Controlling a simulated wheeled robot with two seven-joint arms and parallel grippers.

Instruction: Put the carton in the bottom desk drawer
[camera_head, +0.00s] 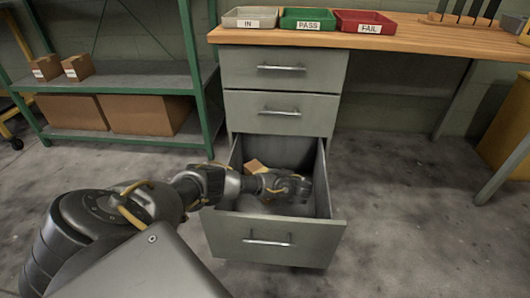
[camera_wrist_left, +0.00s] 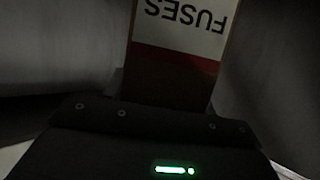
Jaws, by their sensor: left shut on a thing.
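The carton (camera_wrist_left: 178,70) fills the upper middle of the left wrist view. It is tan cardboard with a white label reading FUSES, upside down in that view, above a dark red band. In the head view a small tan part of the carton (camera_head: 256,166) shows inside the open bottom drawer (camera_head: 270,238), behind my left wrist. My left gripper (camera_head: 286,187) is inside the drawer opening, shut on the carton. The fingertips and the carton's lower part are hidden, so I cannot tell whether the carton touches the drawer floor. My right gripper is not in view.
The two upper drawers (camera_head: 280,112) are shut. Grey, green and red trays (camera_head: 302,19) stand on the desk top (camera_head: 420,38). A green shelf rack (camera_head: 150,78) at the left holds cardboard boxes (camera_head: 146,114). The floor right of the drawer is clear.

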